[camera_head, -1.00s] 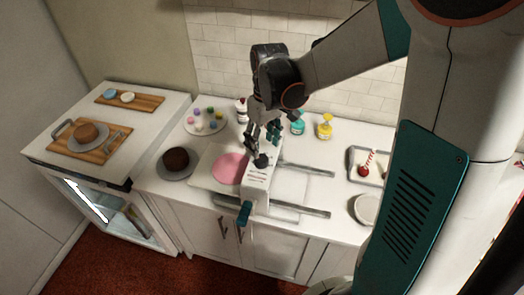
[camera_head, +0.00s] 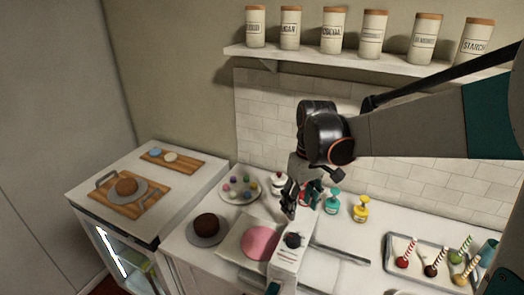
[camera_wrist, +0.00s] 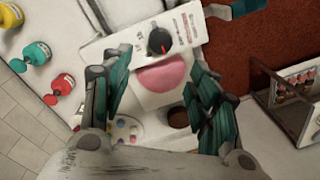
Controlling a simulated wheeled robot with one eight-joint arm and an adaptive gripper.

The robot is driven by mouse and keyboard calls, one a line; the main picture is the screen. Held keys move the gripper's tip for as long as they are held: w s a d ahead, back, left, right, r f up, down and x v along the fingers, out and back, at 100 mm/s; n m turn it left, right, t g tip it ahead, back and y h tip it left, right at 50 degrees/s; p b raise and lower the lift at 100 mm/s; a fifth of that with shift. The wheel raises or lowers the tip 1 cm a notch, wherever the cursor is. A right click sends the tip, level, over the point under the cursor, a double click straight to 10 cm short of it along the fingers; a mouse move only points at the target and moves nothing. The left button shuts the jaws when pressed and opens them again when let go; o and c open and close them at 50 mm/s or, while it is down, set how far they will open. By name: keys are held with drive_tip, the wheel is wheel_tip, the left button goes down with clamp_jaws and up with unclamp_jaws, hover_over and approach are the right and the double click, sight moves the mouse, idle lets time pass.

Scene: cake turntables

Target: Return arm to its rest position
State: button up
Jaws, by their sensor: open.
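My gripper (camera_head: 292,198) hangs from my arm over the counter, above the white machine (camera_head: 291,258) with a black knob. In the wrist view my gripper (camera_wrist: 160,100) is open, its teal-padded fingers wide apart with nothing between them. Below the fingers show a pink disc (camera_wrist: 163,76) on a white board and the black knob (camera_wrist: 159,41). The pink disc also shows in the head view (camera_head: 260,243), left of the machine. My arm reaches in from the right.
A dark cake (camera_head: 208,226) on a grey plate and a plate of coloured balls (camera_head: 241,189) are at left. Teal (camera_head: 333,201) and yellow (camera_head: 361,209) bottles stand behind the machine. A tray of striped-stick treats (camera_head: 420,272) is at right. A canister shelf (camera_head: 350,55) runs above.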

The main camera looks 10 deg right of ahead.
drive_tip(key=s+f+m+t+b, duration=0.2)
drive_tip(key=s+f+t+b, duration=0.1)
drive_tip(key=s+b, duration=0.4)
drive_tip(key=s+a+f+m+t+b, duration=0.1)
drive_tip(key=s+f+m+t+b, duration=0.1)
drive_tip(key=s+f+t+b, duration=0.2)
drive_tip(key=s+f+b, duration=0.2)
drive_tip(key=s, duration=0.2)
drive_tip(key=shift+s+h+b, duration=0.25)
drive_tip(key=shift+h+b, duration=0.15)
